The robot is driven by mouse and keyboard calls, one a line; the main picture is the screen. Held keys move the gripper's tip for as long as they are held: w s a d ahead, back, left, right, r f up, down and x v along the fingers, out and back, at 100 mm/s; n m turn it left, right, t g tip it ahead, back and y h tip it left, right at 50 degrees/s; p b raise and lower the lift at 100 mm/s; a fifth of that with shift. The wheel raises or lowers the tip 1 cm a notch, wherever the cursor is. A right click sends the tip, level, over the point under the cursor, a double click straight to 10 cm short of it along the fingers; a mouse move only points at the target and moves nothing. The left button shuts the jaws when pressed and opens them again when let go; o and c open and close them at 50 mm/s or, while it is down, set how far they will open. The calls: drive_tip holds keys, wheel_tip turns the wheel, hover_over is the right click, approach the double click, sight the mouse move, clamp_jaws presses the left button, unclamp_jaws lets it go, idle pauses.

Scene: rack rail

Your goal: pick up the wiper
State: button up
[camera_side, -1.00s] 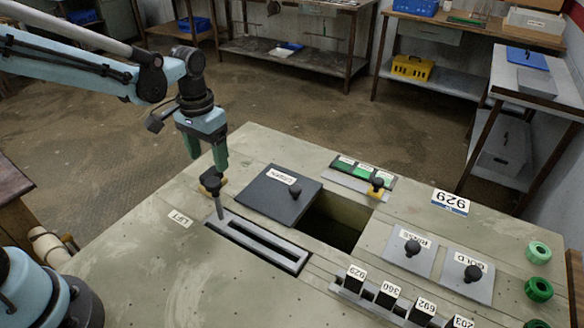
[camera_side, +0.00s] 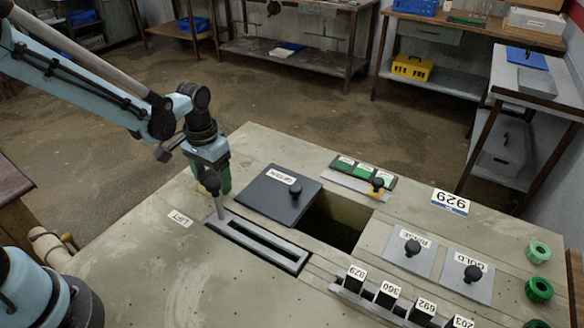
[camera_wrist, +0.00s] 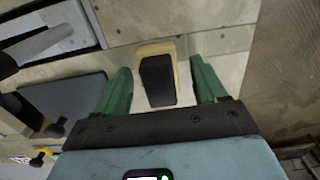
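The wiper, a block with a black top and a tan-yellow edge (camera_wrist: 158,78), lies on the bench top in the wrist view. My gripper (camera_wrist: 163,88) is open, its green fingers to either side of the wiper with a gap on each side. In the side view my gripper (camera_side: 219,182) is low over the far left part of the bench, behind the lever, and mostly hides the wiper there.
The lift lever (camera_side: 219,205) with its black knob stands close in front of my gripper, at a slotted plate (camera_side: 262,246). A dark sliding lid (camera_side: 268,197) with a knob lies to the right, beside an open well (camera_side: 338,222). The bench's far edge is near.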

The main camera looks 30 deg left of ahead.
sight(210, 172)
drive_tip(key=c, duration=1.1)
drive_tip(key=shift+c, duration=0.2)
drive_tip(key=shift+r, duration=0.1)
wheel_tip(210, 172, up, 10)
drive_tip(key=shift+f, duration=0.1)
